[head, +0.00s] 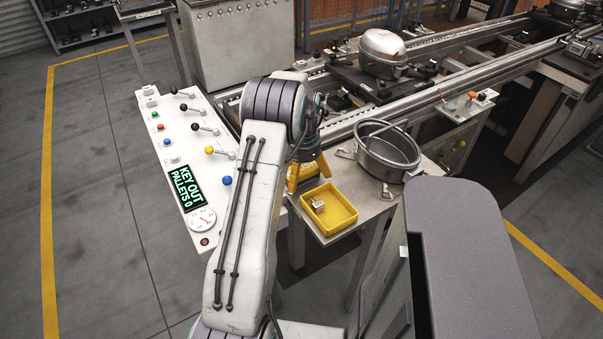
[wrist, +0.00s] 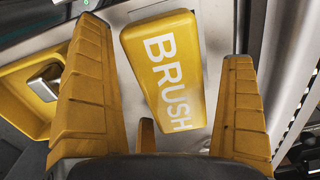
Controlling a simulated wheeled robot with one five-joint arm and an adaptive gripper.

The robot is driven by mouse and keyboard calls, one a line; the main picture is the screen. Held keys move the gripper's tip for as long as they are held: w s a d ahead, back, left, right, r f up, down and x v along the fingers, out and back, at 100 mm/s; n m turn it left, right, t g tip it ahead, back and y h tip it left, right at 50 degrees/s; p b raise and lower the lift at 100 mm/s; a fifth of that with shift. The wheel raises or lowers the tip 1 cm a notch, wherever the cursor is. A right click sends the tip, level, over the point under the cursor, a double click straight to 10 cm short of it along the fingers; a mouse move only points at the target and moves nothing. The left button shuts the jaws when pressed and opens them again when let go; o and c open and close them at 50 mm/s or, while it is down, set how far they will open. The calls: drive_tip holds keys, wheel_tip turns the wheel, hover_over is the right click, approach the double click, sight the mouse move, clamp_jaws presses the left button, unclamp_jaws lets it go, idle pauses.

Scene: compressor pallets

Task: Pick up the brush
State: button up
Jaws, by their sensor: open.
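The brush (wrist: 166,65) is a yellow block with rounded corners and white letters reading BRUSH. In the wrist view it lies slightly tilted between the yellow fingers of my gripper (wrist: 160,50), with gaps on both sides. The gripper is open and does not appear to touch it. In the head view my gripper (head: 307,182) points down over the small metal table (head: 348,218), just behind the yellow tray. I cannot make out the brush in the head view; my arm and gripper seem to hide it.
The yellow tray (head: 342,221) holds a small metal piece (head: 318,205); it shows at left in the wrist view (wrist: 15,100). A round metal pot (head: 387,150) stands right of my gripper. A control panel (head: 180,150) with levers is at left. Conveyor rails (head: 440,92) run behind.

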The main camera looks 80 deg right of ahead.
sight(301, 171)
drive_tip(key=shift+c, duration=0.2)
drive_tip(key=c, duration=1.3)
drive_tip(key=shift+r, duration=0.2)
drive_tip(key=shift+r, duration=0.6)
drive_tip(key=r, duration=0.3)
drive_tip(key=shift+w+a, duration=0.25)
drive_tip(key=shift+w, duration=0.1)
drive_tip(key=w+a+r+b, duration=0.1)
drive_tip(key=w+a+r, duration=0.5)
drive_tip(key=w+a, duration=0.1)
drive_tip(key=shift+w+r, duration=0.25)
drive_tip(key=shift+w, duration=0.35)
